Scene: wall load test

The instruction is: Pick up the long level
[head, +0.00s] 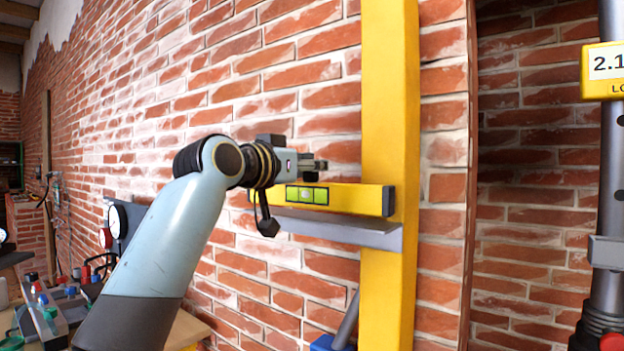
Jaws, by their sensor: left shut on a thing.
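The long level (350,198) is yellow with a green vial window and a dark end cap. It lies roughly level in front of the yellow upright post, just above a grey ledge (345,230). I cannot tell whether it touches the ledge. My left gripper (318,164) is at the level's top edge, left of its right end, and is shut on it. The fingertips are partly hidden, and my wrist covers the level's left part. My right gripper is not in view.
The yellow post (388,110) stands before a brick wall (270,80). A dark post with a yellow display box (606,72) stands at the right. A cluttered bench (190,328) with a round gauge (117,221) behind it is at lower left.

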